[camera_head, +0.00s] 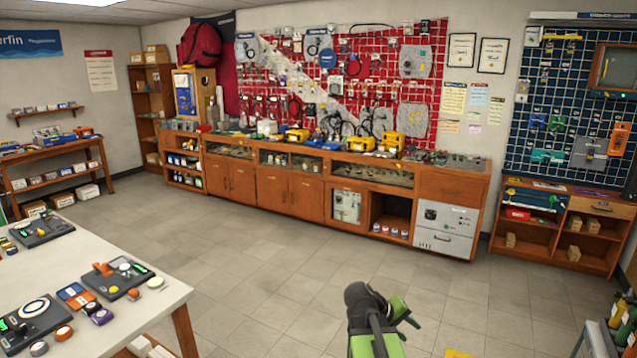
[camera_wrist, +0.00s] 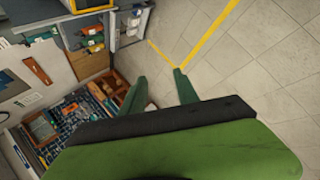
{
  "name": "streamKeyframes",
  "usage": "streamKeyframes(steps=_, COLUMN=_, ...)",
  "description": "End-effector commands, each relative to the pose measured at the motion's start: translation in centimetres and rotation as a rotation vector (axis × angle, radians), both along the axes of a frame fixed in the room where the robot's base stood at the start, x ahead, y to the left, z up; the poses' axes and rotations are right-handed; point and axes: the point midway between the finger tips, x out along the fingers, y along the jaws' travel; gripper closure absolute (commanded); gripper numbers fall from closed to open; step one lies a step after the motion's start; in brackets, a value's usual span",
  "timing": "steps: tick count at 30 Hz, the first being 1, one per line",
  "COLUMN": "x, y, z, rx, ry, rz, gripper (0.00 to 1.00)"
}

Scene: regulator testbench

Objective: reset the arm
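My arm shows at the bottom of the head view, green and dark grey, raised over the open tiled floor. My gripper (camera_head: 408,312) is at its upper right end there and touches nothing that I can see. In the wrist view my gripper (camera_wrist: 158,80) shows two green fingers standing apart with a gap between them. Floor and part of a shelf unit show past the fingers, and nothing is held. The lower part of the wrist view is filled by my own green gripper body.
A white table (camera_head: 165,284) with several regulator parts stands at the left. A long wooden counter (camera_head: 290,196) runs along the back wall. A wooden shelf (camera_head: 548,243) stands at the right. The tiled floor (camera_head: 270,270) between them is clear. A yellow line (camera_wrist: 205,35) crosses the floor.

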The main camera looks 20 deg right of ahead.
Motion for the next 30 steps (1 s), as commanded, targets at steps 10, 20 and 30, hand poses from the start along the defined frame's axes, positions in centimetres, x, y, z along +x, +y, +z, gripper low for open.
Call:
streamKeyframes(steps=10, x=2.3, y=26.8, z=-5.7, rx=0.506, ry=0.008, rz=0.173, gripper=0.63)
streamKeyframes(steps=20, x=-0.2, y=32.1, z=-6.5, rx=0.759, ry=0.043, rz=0.065, gripper=0.63)
streamKeyframes(steps=30, x=-0.1, y=32.0, z=-6.5, rx=0.756, ry=0.042, rz=0.066, gripper=0.63)
